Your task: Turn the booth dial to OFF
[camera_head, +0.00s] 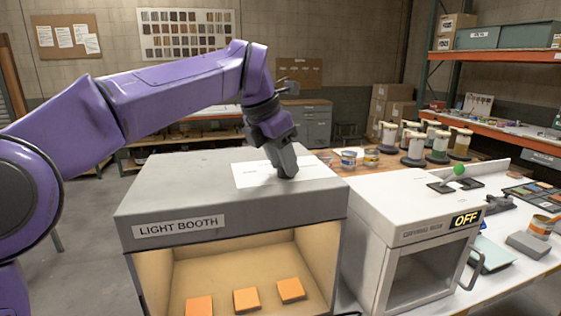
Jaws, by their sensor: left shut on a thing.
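The light booth (190,190) is a grey box with a "LIGHT BOOTH" label (179,227) on its front. A white panel (250,177) lies on its top. My left gripper (285,172) points down at that panel's middle, fingers shut on the dial. The dial itself is hidden behind the fingers, so I cannot tell which way it points. The booth's inside is lit warm yellow, and several orange tiles (246,299) lie in it. My right gripper is not in view.
To the right stands a white cabinet (410,205) with a yellow "OFF" display (466,218) and a front handle. Lidded jars (414,147) and open cans (348,158) stand behind. A grey block (528,245) lies on the right bench.

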